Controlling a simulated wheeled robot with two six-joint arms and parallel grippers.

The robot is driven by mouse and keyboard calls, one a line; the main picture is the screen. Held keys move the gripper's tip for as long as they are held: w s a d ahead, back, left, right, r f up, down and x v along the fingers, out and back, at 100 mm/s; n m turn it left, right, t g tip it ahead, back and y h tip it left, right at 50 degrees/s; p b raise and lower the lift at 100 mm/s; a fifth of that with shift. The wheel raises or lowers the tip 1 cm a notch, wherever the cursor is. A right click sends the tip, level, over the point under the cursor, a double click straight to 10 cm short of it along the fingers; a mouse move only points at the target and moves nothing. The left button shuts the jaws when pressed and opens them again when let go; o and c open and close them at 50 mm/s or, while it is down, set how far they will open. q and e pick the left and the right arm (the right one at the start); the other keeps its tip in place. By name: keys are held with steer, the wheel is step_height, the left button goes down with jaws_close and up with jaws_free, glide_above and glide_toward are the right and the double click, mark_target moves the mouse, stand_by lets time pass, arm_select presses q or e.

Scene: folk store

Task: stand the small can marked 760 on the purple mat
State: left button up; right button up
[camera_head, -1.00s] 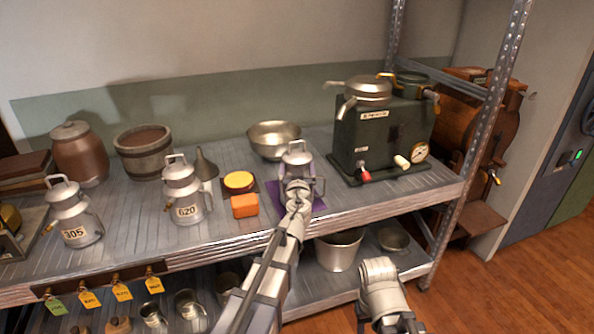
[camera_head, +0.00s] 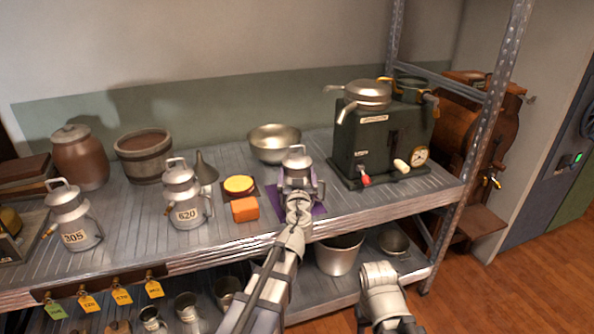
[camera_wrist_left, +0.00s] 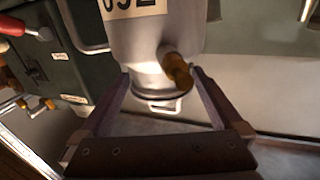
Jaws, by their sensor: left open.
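The small can (camera_head: 297,163) is silver and stands upright over the purple mat (camera_head: 319,208) on the upper shelf; my gripper hides its base, so contact with the mat cannot be seen. In the left wrist view the can (camera_wrist_left: 160,45) appears upside down, its label (camera_wrist_left: 133,6) partly cut off; the inverted digits fit 760. My left gripper (camera_head: 299,190) is in front of the can, jaws open, with one finger on either side of its upper part. In the left wrist view the fingers (camera_wrist_left: 162,95) flank its neck and lid. My right gripper is not in view.
Can 620 (camera_head: 184,196) and can 305 (camera_head: 73,221) stand to the left. An orange block (camera_head: 245,209) and a yellow round item (camera_head: 239,184) sit just left of the mat. A metal bowl (camera_head: 274,143) is behind; a dark green machine (camera_head: 375,145) stands close right.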

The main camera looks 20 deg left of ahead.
arm_select(q)
steer(key=v, duration=0.9)
